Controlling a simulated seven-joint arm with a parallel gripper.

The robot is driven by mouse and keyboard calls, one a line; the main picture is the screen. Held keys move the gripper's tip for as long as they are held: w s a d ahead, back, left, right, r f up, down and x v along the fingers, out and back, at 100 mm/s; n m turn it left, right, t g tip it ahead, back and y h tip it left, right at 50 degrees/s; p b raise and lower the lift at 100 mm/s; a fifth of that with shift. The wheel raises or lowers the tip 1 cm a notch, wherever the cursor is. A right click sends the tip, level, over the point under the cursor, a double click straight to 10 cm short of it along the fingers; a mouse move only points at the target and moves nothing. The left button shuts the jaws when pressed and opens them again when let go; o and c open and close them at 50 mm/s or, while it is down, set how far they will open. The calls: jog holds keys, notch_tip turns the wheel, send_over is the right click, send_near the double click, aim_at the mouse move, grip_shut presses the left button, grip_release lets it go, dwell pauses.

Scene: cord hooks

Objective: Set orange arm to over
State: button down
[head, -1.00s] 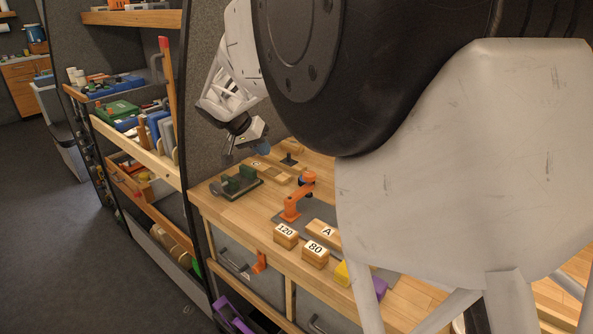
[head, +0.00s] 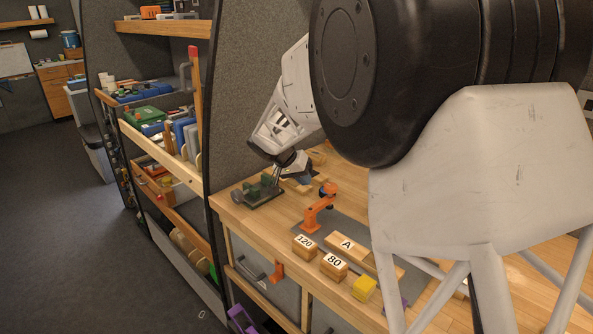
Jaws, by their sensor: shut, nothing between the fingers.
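The orange arm (head: 319,208) is a small jointed figure standing on a dark grey mat (head: 345,228) on the wooden bench. Its upper part bends toward the right and ends in a dark piece. My gripper (head: 276,179) is shut and empty, up and to the left of the orange arm and apart from it. Its fingertips show small, in front of or above the dark green vise (head: 260,190); I cannot tell whether they touch it. My own arm covers the right part of the bench.
Wooden blocks marked 120 (head: 304,246), 80 (head: 333,266) and A (head: 347,245) lie near the front edge. A yellow block (head: 364,288) is right of them. An orange hook (head: 277,271) hangs on the front below. Shelves with tools (head: 160,125) stand left.

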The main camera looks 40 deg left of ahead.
aim_at(331, 188)
jog(key=shift+w+d+f, duration=0.1)
jog(key=shift+w+d, duration=0.2)
jog(key=shift+d, duration=0.3)
jog(key=shift+w+d+f, duration=0.1)
jog(key=shift+w+d, duration=0.2)
jog(key=shift+d, duration=0.3)
jog(key=shift+w+d+f, duration=0.1)
jog(key=shift+w+d, duration=0.2)
jog(key=shift+d, duration=0.3)
jog(key=shift+w+d+m+h, duration=0.2)
jog(key=shift+d+m+h, duration=0.2)
jog(key=shift+m, duration=0.2)
jog(key=shift+w+d+m+g+h, duration=0.25)
jog(key=shift+d+m+g+h, duration=0.35)
jog(key=shift+m, duration=0.5)
jog(key=d+m+g, duration=0.1)
jog(key=d+m+h, duration=0.1)
jog(key=m, duration=0.1)
jog(key=shift+d+m+g, duration=0.3)
jog(key=shift+g, duration=0.1)
jog(key=s+d+m+g, duration=0.4)
jog(key=d+m+g, duration=0.1)
jog(key=m, duration=0.5)
jog(key=shift+s+d+g+h, duration=0.15)
jog(key=shift+d+g+h, duration=0.25)
jog(key=shift+g, duration=0.1)
